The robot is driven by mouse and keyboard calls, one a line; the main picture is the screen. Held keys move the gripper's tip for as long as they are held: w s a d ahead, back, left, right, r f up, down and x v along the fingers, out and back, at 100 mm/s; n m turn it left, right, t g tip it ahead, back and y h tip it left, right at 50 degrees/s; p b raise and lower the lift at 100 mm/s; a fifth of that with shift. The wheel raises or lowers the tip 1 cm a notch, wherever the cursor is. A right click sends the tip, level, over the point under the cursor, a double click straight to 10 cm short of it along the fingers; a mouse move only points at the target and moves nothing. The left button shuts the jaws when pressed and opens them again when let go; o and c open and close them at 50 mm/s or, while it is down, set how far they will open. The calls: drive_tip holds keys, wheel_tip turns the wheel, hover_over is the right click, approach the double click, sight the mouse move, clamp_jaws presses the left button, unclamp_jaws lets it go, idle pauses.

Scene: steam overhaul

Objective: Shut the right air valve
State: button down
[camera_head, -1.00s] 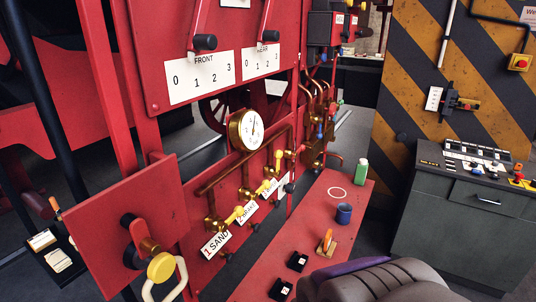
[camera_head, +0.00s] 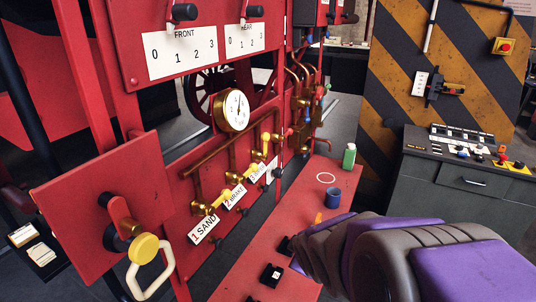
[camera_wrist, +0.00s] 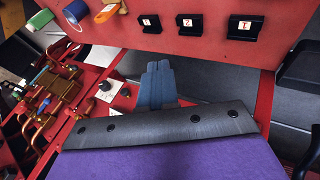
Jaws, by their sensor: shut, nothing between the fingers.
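Three yellow-handled valves sit on a brass pipe across the red panel in the head view, above white labels, the first two reading 1 SAND and 2 BRAKE. The rightmost valve (camera_head: 263,146) is nearest the dial gauge's right side; its handle appears to stand up, though small detail is unclear. My gripper (camera_wrist: 158,84) shows in the wrist view as blue-grey fingers, shut and empty, apart from the valves. In the head view my purple and grey arm is at the lower right, and the fingertips cannot be made out clearly.
A round-handled lever (camera_head: 145,250) juts out at lower left. A round gauge (camera_head: 232,111) is above the pipe. A grey cabinet (camera_head: 460,195) stands right.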

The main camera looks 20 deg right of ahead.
drive_tip(key=w+d+r+n+t+y+b, duration=0.25)
drive_tip(key=w+n+t, duration=0.5)
drive_tip(key=w, duration=0.45)
wheel_tip(320, 180, up, 7)
drive_tip(key=w+a+n+t+y+b, duration=0.1)
drive_tip(key=n+t+y, duration=0.4)
drive_tip(key=n, duration=0.5)
drive_tip(key=shift+w+a+t+b, duration=0.4)
drive_tip(key=shift+w+t+b, duration=0.15)
drive_tip(key=shift+w, duration=0.25)
drive_tip(key=shift+w+p, duration=0.2)
drive_tip(key=shift+p, duration=0.15)
